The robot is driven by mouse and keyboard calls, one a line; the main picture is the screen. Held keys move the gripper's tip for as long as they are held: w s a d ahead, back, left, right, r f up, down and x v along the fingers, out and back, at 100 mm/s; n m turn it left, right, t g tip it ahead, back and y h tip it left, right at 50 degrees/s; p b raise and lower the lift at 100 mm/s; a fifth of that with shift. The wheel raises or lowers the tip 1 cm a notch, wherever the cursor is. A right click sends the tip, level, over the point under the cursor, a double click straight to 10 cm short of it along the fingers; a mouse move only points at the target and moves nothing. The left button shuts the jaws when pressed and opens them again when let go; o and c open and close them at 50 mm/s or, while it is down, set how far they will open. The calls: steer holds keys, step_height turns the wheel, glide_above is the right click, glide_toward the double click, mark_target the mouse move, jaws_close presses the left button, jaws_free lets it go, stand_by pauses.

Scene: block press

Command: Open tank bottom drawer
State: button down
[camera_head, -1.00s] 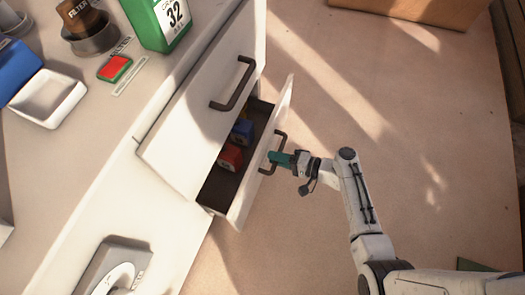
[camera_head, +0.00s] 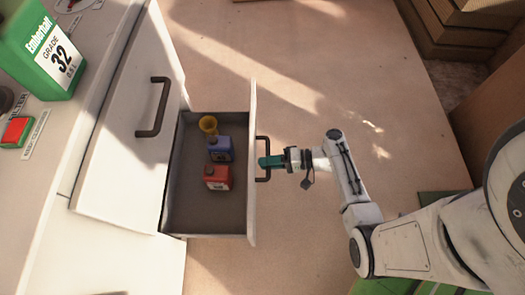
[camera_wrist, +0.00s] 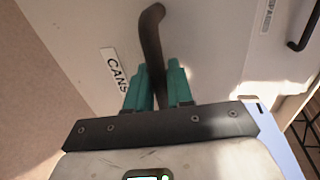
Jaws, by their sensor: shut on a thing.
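The bottom drawer (camera_head: 205,205) is pulled well out from the white cabinet in the head view. Its dark handle (camera_head: 263,146) is on the front panel, and the handle also shows in the wrist view (camera_wrist: 151,40). My gripper (camera_head: 268,161) is at the handle, with its teal fingers (camera_wrist: 160,88) shut around the bar. A label reading "CANS" (camera_wrist: 115,70) is on the drawer front beside the handle.
The upper drawer with its dark handle (camera_head: 153,107) is shut. The brown floor right of the drawer is clear. Wooden crates (camera_head: 455,30) stand at the top right.

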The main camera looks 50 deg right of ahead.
steer(key=shift+s, duration=0.1)
stand_by(0.3)
steer(key=c, duration=1.1)
jaws_free()
steer(key=shift+c, duration=0.2)
steer(key=p+v, duration=0.2)
steer(key=v, duration=0.9)
steer(key=shift+f, duration=0.1)
